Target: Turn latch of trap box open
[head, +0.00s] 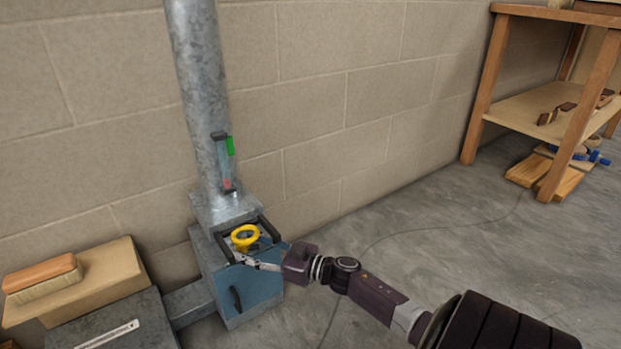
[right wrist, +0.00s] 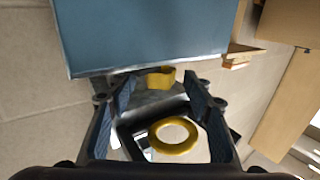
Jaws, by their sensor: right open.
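The trap box (head: 262,290) is a blue-fronted metal box at the foot of a grey pipe; its blue face also shows in the right wrist view (right wrist: 145,35). The latch (head: 245,237) is a yellow ring on a yellow base at the box's top. In the right wrist view, the ring (right wrist: 173,150) and the base (right wrist: 162,77) lie between my fingers. My right gripper (head: 240,229) reaches in from the right, open, with its dark fingers (right wrist: 160,88) on either side of the latch. Whether they touch it cannot be told. My left gripper is not in view.
The grey pipe (head: 200,95) rises above the box, with a green-and-red gauge (head: 223,162) on it. A tan block carrying a brush-like block (head: 42,278) stands at the left. A wooden shelf (head: 545,105) stands far right. The floor between is mostly clear, with a thin cable.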

